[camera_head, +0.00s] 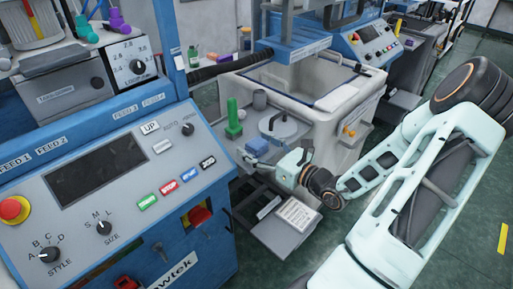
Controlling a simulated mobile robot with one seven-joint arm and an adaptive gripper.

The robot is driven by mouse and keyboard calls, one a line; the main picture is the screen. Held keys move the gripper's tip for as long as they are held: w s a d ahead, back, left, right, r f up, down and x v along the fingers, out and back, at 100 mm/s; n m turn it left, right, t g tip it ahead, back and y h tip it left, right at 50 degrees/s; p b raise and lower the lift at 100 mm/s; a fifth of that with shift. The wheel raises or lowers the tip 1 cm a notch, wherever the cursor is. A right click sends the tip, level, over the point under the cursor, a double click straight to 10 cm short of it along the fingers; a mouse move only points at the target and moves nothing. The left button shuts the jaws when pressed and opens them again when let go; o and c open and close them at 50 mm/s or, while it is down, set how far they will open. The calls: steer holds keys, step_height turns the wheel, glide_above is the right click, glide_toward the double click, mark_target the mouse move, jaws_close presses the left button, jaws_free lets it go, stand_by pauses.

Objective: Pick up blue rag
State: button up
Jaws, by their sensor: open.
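A small blue rag (257,145) lies on the grey ledge (232,158) in the middle of the view, beside an upright green object. My gripper (264,165) reaches in from the right, close to the rag on its near right side. Its jaws are open and hold nothing that I can see. The fingers are small and dark against the machine, so I cannot tell whether they touch the rag.
The blue control panel (110,170) fills the left. A lower grey shelf (275,237) sits below my gripper.

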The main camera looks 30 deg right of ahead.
mark_target(258, 145)
steer(key=c, duration=1.1)
steer(key=shift+o, duration=0.2)
steer(key=shift+r, duration=0.5)
steer(key=r, duration=0.1)
steer(key=s+r+p, duration=0.1)
steer(key=r, duration=0.1)
steer(key=shift+s+r, duration=0.1)
steer(key=shift+r, duration=0.2)
steer(key=s+a+r+p, duration=0.1)
steer(key=s+r+p, duration=0.7)
steer(key=s+p, duration=0.4)
steer(key=shift+s+a+r+p, duration=0.2)
steer(key=shift+s+a+p, duration=0.15)
steer(key=shift+p, duration=0.65)
